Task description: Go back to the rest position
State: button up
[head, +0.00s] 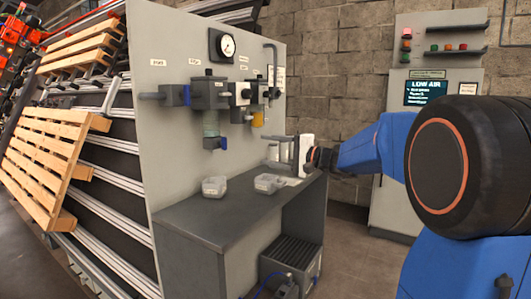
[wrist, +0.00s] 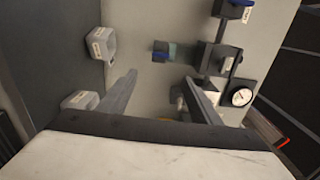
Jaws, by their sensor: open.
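My gripper (head: 280,149) is in front of the grey panel (head: 165,60), above the right end of the grey bench (head: 215,217). Its white body and grey fingers show in the head view, with my blue arm reaching in from the right. In the wrist view my gripper (wrist: 160,92) has its two fingers spread apart, and I see nothing held between them. The panel's air units fill the background past the fingers, including a filter unit with a clear bowl (head: 210,124) and a gauge (head: 227,46). The gauge also shows in the wrist view (wrist: 241,96).
A control cabinet (head: 448,88) reading LOW AIR stands by the block wall. Wooden pallets (head: 45,160) lean on the rack at left. A dark box (head: 291,257) sits under the bench.

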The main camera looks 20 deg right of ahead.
jog(key=s+a+f+n+g+h, duration=0.1)
jog(key=s+a+f+n+g, duration=0.25)
jog(key=s+a+f, duration=0.5)
jog(key=s+a+f+n+g+h, duration=0.15)
jog(key=s+a+f+g, duration=0.3)
jog(key=s, duration=0.65)
jog(key=s+d+f+n+g+h, duration=0.1)
jog(key=s+d+f+n+h, duration=0.2)
jog(key=s+f, duration=0.4)
jog(key=s+d+f+n+h, duration=0.3)
jog(key=s+d+f+h, duration=0.2)
jog(key=s, duration=0.8)
notch_tip(320, 180, down, 3)
jog(key=shift+s+r+g, duration=0.1)
jog(key=shift+s+g, duration=0.25)
jog(key=shift+g, duration=0.05)
